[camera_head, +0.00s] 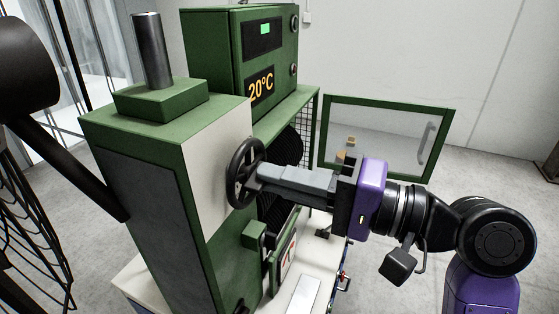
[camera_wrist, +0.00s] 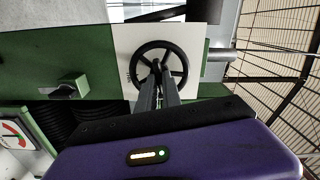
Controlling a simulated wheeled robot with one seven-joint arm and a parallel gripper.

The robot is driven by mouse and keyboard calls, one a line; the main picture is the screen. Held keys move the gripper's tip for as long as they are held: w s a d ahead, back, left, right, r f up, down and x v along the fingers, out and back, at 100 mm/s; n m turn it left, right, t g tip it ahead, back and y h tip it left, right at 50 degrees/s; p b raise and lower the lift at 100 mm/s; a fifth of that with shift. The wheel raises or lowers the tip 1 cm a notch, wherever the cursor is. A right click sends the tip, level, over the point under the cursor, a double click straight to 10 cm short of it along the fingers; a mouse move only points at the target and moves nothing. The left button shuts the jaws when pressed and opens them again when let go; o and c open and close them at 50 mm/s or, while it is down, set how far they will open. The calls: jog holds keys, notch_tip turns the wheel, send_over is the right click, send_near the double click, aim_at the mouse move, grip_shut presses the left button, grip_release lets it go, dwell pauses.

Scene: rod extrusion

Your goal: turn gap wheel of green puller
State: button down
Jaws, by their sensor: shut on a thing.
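The green puller (camera_head: 165,200) is a tall green machine with a white panel on one side. Its gap wheel (camera_head: 240,157) is a black spoked handwheel on that white panel; it also shows in the wrist view (camera_wrist: 136,58). My gripper (camera_head: 258,172) reaches the wheel from the right in the head view. In the wrist view its two fingers (camera_wrist: 157,68) meet the lower middle of the wheel, near the hub. The fingers are close together and shut on the wheel. The exact part between the fingertips is hidden.
A green control box (camera_head: 240,50) showing 20°C stands behind the puller. A framed clear door (camera_head: 385,130) stands open behind my gripper. A dark knob (camera_wrist: 70,88) sits left of the wheel in the wrist view. Black mesh (camera_head: 30,235) is at left.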

dwell(0.4)
jog(key=c, duration=1.5)
grip_release()
jog(key=b+v, duration=0.1)
jog(key=v, duration=0.6)
jog(key=shift+s+d+b, duration=0.1)
jog(key=shift+d+b, duration=0.2)
jog(key=shift+d, duration=0.1)
